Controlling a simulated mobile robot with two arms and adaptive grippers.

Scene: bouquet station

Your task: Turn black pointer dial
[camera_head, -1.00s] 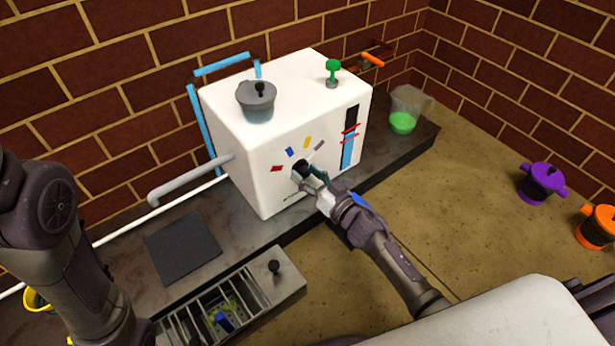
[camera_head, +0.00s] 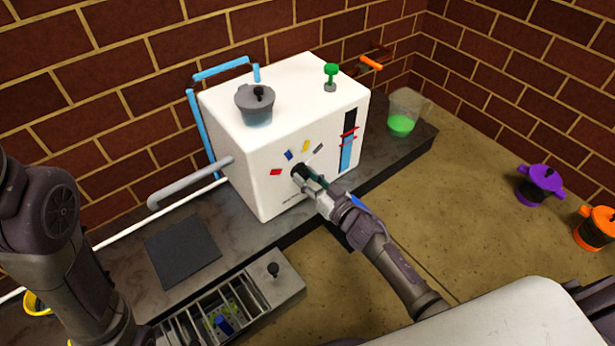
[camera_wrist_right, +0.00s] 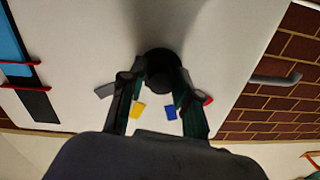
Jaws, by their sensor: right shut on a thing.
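The black pointer dial (camera_head: 299,171) sits on the front face of the white box machine (camera_head: 225,118). Red (camera_head: 276,172), blue (camera_head: 289,156), yellow (camera_head: 306,146) and grey (camera_head: 318,148) marks are spread in an arc above it. My right gripper (camera_head: 307,177) is shut on the dial and hides part of it. In the right wrist view the dial (camera_wrist_right: 162,70) sits between the two fingers of my right gripper (camera_wrist_right: 158,92). Which mark the pointer faces cannot be told. My left arm shows at the left edge, but its gripper is out of view.
The machine has a lidded grey pot (camera_head: 256,103) and a green knob (camera_head: 331,74) on top, and a grey pipe (camera_head: 185,185) at its left. A jug with green liquid (camera_head: 401,122) stands right. An open drawer (camera_head: 274,290) juts out in front. Purple (camera_head: 541,184) and orange (camera_head: 596,228) pots stand far right.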

